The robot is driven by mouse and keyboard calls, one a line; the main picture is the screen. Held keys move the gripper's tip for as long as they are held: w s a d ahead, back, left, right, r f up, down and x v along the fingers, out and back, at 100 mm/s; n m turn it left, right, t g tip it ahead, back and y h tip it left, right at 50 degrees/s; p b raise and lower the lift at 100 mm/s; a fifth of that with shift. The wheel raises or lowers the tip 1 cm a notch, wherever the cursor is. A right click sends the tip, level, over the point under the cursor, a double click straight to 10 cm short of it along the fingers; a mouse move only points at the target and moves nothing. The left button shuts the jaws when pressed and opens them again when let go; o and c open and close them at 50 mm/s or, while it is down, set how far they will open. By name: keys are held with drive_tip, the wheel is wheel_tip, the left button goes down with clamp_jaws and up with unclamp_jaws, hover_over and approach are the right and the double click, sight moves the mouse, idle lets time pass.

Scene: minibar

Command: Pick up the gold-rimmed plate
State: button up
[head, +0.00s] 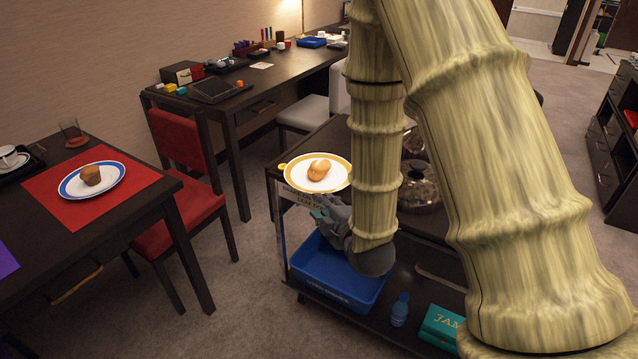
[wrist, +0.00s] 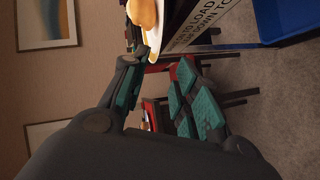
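The gold-rimmed plate (head: 297,181) is white inside and lies near the left corner of the dark cart top, with a bread roll (head: 319,170) on it. My gripper (head: 323,207) is just in front of and below the plate's near rim, at the cart's edge. In the wrist view the gripper (wrist: 160,66) shows its two teal-padded fingers spread apart with nothing held between them. The plate's edge (wrist: 155,44) is just beyond the left fingertip there. Whether that finger touches the rim I cannot tell.
A blue bin (head: 325,283) stands on the cart's (head: 277,172) lower shelf, beside a bottle (head: 400,309) and a teal box (head: 441,327). Covered dishes (head: 418,192) stand behind my arm. A blue-rimmed plate (head: 112,183) with a muffin is on the left table. Carpet lies open between.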

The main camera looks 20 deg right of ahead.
sight(310, 192)
drive_tip(key=shift+p+x, duration=0.45)
drive_tip(key=shift+x, duration=4.85)
drive_tip(key=shift+d+r, duration=0.15)
clamp_jaws()
